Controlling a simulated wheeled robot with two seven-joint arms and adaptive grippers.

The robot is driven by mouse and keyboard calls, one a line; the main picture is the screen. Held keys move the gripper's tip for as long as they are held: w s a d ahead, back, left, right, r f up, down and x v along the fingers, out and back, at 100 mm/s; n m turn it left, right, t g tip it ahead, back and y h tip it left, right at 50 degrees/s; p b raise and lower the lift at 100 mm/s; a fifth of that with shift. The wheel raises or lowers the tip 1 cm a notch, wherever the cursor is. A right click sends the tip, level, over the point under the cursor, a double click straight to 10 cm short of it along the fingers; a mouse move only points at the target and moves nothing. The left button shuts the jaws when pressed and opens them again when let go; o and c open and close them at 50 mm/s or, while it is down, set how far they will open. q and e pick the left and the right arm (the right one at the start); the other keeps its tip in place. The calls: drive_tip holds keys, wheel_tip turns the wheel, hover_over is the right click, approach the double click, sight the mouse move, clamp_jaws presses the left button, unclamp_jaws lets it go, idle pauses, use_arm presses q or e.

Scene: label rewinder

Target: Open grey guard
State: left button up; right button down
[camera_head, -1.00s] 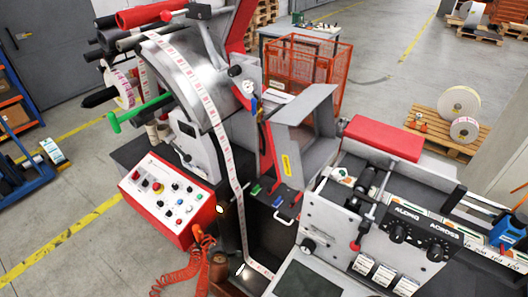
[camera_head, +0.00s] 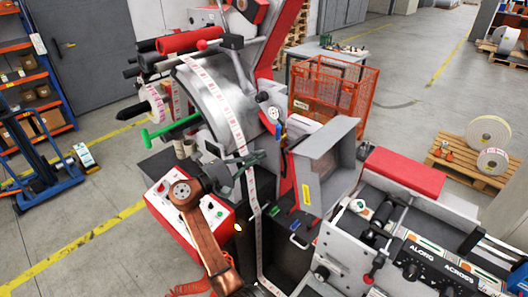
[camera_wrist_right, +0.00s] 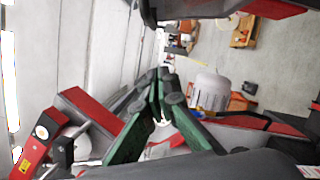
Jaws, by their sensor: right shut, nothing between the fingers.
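The grey guard (camera_head: 322,165) is a boxy hood with a yellow label on its front edge. It stands on the machine right of the label web in the head view. Its hinge and how far it is open cannot be told. My right gripper (camera_head: 258,160) is shut and empty, left of the guard and apart from it, in front of the label web. In the right wrist view its green fingers (camera_wrist_right: 157,82) meet near the middle. My left gripper is not in view.
A red control panel (camera_head: 160,205) lies partly behind my right arm. The white label web (camera_head: 237,125) runs down past my gripper. A green bar (camera_head: 170,131) sticks out at the left. A red cover (camera_head: 405,170) and a printing unit (camera_head: 420,250) stand right of the guard.

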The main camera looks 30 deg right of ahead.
drive_tip(key=s+d+r+p, duration=0.2)
drive_tip(key=d+p, duration=0.2)
drive_tip(key=d, duration=0.5)
drive_tip(key=shift+d+r, duration=0.15)
drive_tip(key=shift+r, duration=0.05)
drive_tip(key=shift+r, duration=0.1)
